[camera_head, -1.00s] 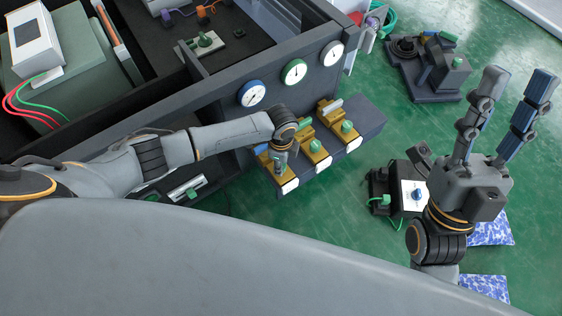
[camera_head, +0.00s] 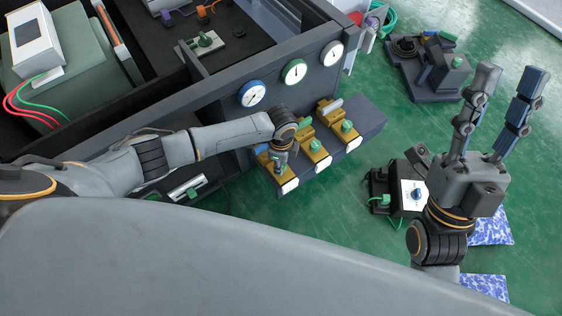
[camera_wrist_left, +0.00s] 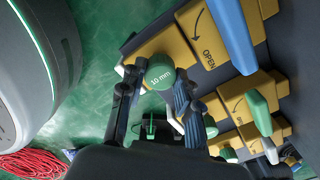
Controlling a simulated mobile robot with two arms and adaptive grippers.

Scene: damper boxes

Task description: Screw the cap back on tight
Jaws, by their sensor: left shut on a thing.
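A green cap marked "10 mm" (camera_wrist_left: 160,74) sits between the two fingers of my left gripper (camera_wrist_left: 155,85) in the left wrist view. The fingers are shut on its sides. It is in front of a yellow valve block (camera_wrist_left: 170,50) with an "OPEN" arrow and a blue lever (camera_wrist_left: 232,35). Whether the cap touches the block's outlet is hidden. In the head view my left gripper (camera_head: 281,160) points down over the leftmost yellow block (camera_head: 264,160), hiding much of it. My right gripper (camera_head: 512,80) is raised at the right, fingers spread and empty.
Other yellow valve blocks (camera_head: 316,152) with green knobs stand to the right on the dark shelf. Several round gauges (camera_head: 294,72) line the wall above. A box with a blue knob (camera_head: 412,196) lies on the green floor near my right arm.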

